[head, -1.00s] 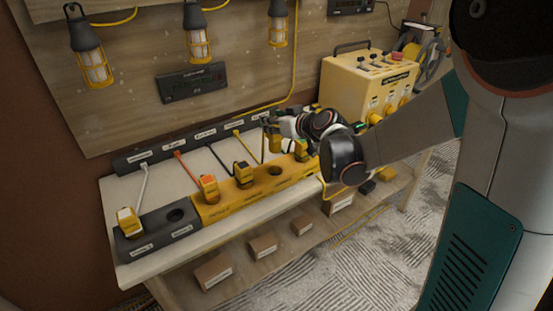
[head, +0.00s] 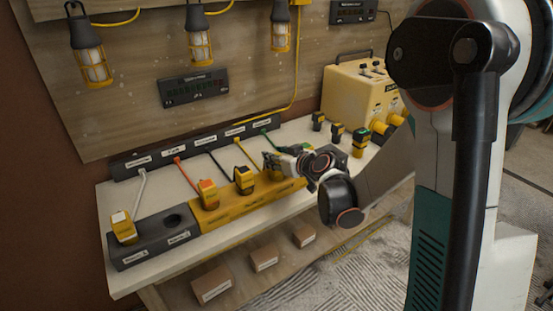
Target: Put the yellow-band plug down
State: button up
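The yellow-band plug (head: 272,172) is at the right part of the yellow socket block (head: 225,211), where its yellow cable (head: 253,152) leads from the dark strip. It looks low at the block; how deep it sits is hidden. My gripper (head: 270,161) is at the top of this plug, coming from the right. The fingers are small and merge with the plug, so their grip is unclear. An orange-banded plug (head: 208,193) and a black-topped plug (head: 243,180) stand in the same block. The green cable (head: 273,140) runs behind my gripper; its plug end is hidden.
A grey block (head: 150,250) at the left holds a white-topped plug (head: 123,227) and has an empty hole. Several dark-and-yellow plugs or batteries (head: 337,132) stand on the bench at the right, near a yellow power box (head: 350,97). Boxes lie on the shelf below.

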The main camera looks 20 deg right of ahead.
jog(key=shift+f, duration=0.15)
jog(key=o, duration=1.1)
jog(key=shift+s+r, duration=0.1)
jog(key=shift+r, duration=0.2)
jog(key=p+v, duration=0.3)
jog(key=v, duration=0.8)
jog(key=shift+s+d+r, duration=0.1)
jog(key=shift+s+d, duration=0.1)
jog(key=shift+s, duration=0.15)
